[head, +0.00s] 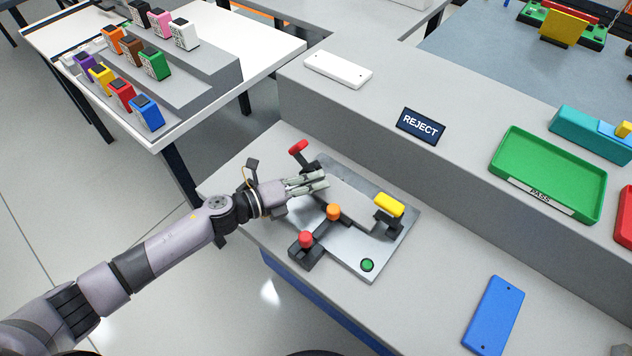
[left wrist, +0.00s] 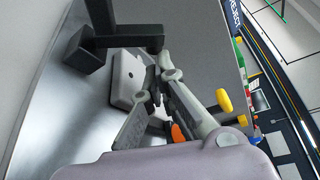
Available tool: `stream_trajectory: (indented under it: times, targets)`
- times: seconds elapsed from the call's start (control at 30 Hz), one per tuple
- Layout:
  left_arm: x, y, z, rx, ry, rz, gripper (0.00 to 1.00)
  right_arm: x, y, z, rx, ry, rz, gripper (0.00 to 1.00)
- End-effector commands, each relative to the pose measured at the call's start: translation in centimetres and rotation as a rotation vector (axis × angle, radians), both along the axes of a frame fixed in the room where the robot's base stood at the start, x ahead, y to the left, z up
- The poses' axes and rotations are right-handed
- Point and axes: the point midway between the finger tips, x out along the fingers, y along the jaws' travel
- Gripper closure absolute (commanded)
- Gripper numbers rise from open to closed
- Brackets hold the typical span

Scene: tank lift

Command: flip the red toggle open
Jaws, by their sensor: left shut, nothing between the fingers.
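A grey metal fixture plate (head: 345,240) lies on the bench. A red-tipped handle (head: 298,147) stands raised at its far-left corner on a dark clamp. A red knob (head: 306,240) sits on a black block at the near left. My left gripper (head: 322,181) is shut and empty, above the plate's far-left part, right of and nearer than the red-tipped handle. It also shows in the left wrist view (left wrist: 160,75), beside a dark clamp arm (left wrist: 125,43); no red handle shows there. My right gripper is not in view.
An orange knob (head: 333,211), a yellow handle (head: 389,205) and a green button (head: 367,265) are on the plate. A raised ledge behind holds a REJECT sign (head: 421,126) and a green PASS tray (head: 500,176). A blue plate (head: 493,316) lies at right.

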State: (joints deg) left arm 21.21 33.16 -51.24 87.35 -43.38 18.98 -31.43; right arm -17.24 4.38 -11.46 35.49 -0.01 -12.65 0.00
Motion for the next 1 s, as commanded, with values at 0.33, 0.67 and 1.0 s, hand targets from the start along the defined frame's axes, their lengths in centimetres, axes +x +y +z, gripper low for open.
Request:
stream_trajectory:
  times: [0.33,0.67,1.0]
  targets:
    - [0.1,0.2,0.3,-0.074,0.053,0.001,1.0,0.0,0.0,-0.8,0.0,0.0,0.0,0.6]
    - [0.6,0.8,1.2,-0.266,0.192,0.002,1.0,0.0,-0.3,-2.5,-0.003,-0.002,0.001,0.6]
    - [1.2,1.6,2.3,-0.478,0.345,0.001,1.0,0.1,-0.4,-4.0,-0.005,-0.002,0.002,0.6]
